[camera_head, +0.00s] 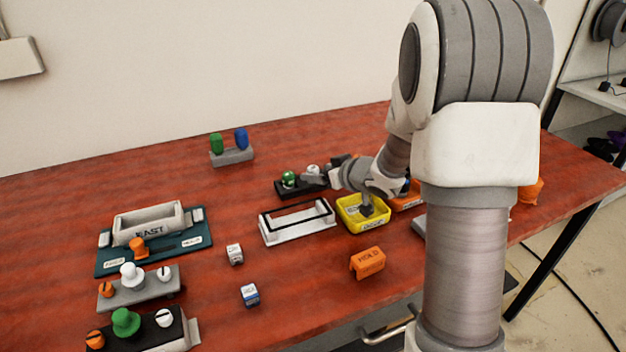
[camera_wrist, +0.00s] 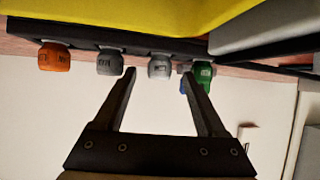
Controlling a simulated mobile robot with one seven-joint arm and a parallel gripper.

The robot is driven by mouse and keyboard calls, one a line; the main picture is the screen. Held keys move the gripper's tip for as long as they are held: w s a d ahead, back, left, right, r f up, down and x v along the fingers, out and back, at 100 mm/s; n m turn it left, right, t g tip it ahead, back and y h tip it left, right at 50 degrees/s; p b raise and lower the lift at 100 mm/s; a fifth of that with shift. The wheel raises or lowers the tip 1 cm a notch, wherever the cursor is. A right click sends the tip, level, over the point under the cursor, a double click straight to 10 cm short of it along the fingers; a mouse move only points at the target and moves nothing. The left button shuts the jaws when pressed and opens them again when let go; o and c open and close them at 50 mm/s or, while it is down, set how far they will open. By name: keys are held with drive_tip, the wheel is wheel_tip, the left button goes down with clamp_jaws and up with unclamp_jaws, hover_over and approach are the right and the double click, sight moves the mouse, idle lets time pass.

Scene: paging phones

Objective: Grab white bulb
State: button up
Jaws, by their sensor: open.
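In the wrist view, a dark rack (camera_wrist: 85,36) carries a row of bulbs: an orange bulb (camera_wrist: 55,57), a grey-white bulb (camera_wrist: 109,62), another pale bulb (camera_wrist: 159,66) and a green bulb (camera_wrist: 203,70). My gripper (camera_wrist: 160,76) is open and empty. The pale bulb beside the green one shows between its fingertips; whether the fingers reach its depth is unclear. The right fingertip overlaps the green bulb in the picture. In the head view the black rack (camera_head: 303,189) shows a green bulb (camera_head: 289,179) and a white bulb (camera_head: 313,170); my arm hides the rest.
A yellow bin (camera_head: 362,226) stands in front of the rack, beside a white tray (camera_head: 299,232). An orange HOLD block (camera_head: 367,262) is nearer. A grey holder (camera_head: 232,157) with green and blue pieces stands behind.

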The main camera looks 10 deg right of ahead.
drive_tip(key=shift+x, duration=1.1)
clamp_jaws()
